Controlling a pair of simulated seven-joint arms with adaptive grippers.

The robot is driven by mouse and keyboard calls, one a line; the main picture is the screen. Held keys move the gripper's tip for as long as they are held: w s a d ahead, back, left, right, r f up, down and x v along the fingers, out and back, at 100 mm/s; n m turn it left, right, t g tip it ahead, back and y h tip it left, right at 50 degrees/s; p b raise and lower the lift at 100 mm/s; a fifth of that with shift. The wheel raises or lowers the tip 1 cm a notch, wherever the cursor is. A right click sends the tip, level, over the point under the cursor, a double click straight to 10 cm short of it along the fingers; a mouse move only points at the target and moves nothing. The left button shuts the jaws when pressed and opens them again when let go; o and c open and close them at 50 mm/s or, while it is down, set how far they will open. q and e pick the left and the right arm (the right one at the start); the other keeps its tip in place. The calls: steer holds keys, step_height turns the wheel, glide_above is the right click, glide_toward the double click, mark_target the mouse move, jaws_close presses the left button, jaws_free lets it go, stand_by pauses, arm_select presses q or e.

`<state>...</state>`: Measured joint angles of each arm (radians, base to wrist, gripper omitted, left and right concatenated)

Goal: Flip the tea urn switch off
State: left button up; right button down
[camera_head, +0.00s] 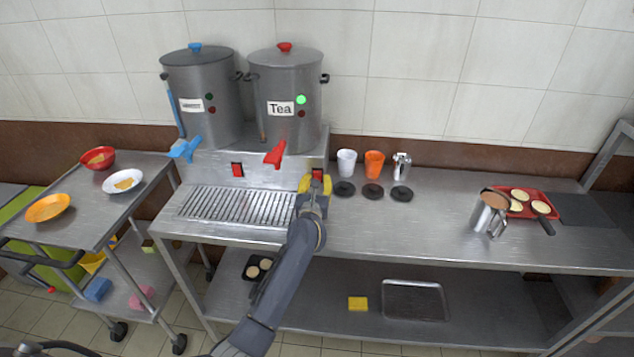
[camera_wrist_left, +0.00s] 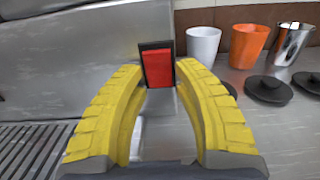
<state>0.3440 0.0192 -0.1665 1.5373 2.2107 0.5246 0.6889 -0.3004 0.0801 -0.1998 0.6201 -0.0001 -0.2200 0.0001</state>
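The tea urn (camera_head: 284,85) is a grey pot labelled "Tea" with a red knob and red tap. Its upper light (camera_head: 301,99) glows green; the lower one is dark red. A red rocker switch (camera_wrist_left: 158,67) in a black frame is on the stand's front panel, to the right of the red tap. My left gripper (camera_head: 316,183) is in front of this switch. In the left wrist view its yellow fingers are apart, with the switch showing between and beyond the tips; I cannot tell whether they touch it. My right gripper is not in view.
A second urn (camera_head: 200,95) with a blue tap stands to the left, with its own red switch (camera_head: 237,169) below. A drip grate (camera_head: 238,205) lies left of my gripper. White (camera_head: 346,162) and orange (camera_head: 374,163) cups, a metal cup (camera_head: 401,166) and dark lids stand close on the right.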

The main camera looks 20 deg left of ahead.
arm_select(q)
jaws_close()
steer(key=shift+a+r+g, duration=0.1)
steer(key=shift+r+g, duration=0.2)
steer(key=shift+s+g+h, duration=0.1)
steer(key=shift+g+h, duration=0.2)
steer(key=shift+g, duration=0.7)
steer(key=shift+o, duration=0.8)
jaws_free()
steer(key=shift+f, duration=0.1)
steer(key=shift+s, duration=0.1)
